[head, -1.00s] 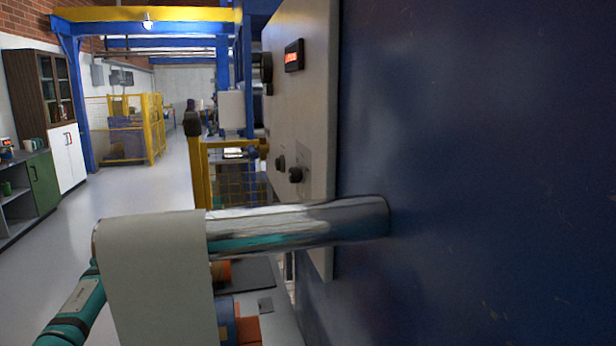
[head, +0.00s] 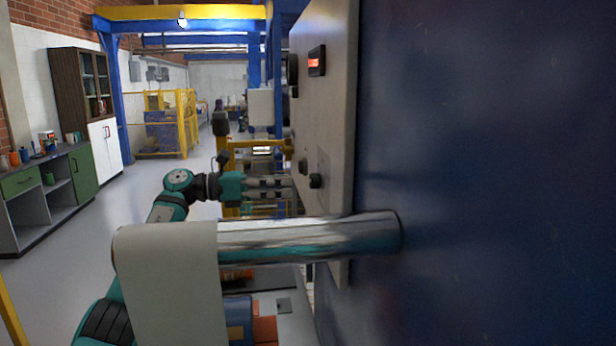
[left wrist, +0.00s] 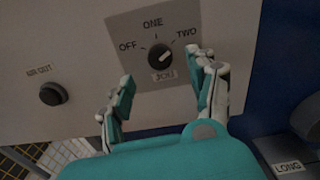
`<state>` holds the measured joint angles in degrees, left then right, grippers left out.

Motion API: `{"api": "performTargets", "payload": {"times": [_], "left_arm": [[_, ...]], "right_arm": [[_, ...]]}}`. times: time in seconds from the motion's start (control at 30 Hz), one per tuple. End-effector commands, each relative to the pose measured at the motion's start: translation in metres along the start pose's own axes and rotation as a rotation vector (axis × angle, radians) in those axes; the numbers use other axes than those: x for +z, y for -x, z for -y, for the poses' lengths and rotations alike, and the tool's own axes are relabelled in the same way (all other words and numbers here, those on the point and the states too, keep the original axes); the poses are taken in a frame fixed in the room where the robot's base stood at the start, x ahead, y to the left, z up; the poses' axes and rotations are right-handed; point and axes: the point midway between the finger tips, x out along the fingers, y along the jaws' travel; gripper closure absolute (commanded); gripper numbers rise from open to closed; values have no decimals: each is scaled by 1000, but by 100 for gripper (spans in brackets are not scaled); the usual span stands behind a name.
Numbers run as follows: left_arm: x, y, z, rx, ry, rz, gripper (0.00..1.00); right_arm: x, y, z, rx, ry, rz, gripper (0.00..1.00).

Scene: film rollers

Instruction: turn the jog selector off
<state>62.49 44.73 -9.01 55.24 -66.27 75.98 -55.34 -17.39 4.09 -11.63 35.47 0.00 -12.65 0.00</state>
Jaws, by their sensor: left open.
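The jog selector (left wrist: 159,58) is a round black knob on a grey plate marked OFF, ONE and TWO, with JOG below it. Its white mark appears to point up and right, towards TWO. In the head view the selector (head: 316,181) sticks out from the pale panel's side. My left gripper (head: 291,188) is just left of it, facing the panel. In the left wrist view its open fingers (left wrist: 165,76) stand below the knob, one to each side, with nothing between them. My right gripper is not in view.
A black AIR OUT button (left wrist: 51,94) sits left of the selector on the same panel (head: 330,110). A shiny roller (head: 310,238) with white film (head: 168,285) crosses in front of my left arm. A blue wall (head: 480,170) fills the right. Floor is open at left.

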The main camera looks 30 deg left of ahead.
Motion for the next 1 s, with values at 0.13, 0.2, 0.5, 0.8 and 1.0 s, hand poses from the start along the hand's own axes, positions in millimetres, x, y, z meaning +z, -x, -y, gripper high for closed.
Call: {"api": "performTargets", "payload": {"times": [0.13, 0.2, 0.5, 0.8, 1.0], "left_arm": [[3, -31, 1, -2, 1, 1, 41], [3, -42, 1, -2, 1, 2, 41], [1, -64, 0, 1, 0, 1, 41], [0, -64, 0, 1, 0, 1, 49], [0, -64, 0, 1, 0, 1, 75]], "right_arm": [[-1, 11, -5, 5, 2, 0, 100], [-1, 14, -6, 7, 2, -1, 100], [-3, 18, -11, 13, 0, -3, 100], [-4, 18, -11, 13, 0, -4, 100], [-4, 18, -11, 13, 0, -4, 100]]}}
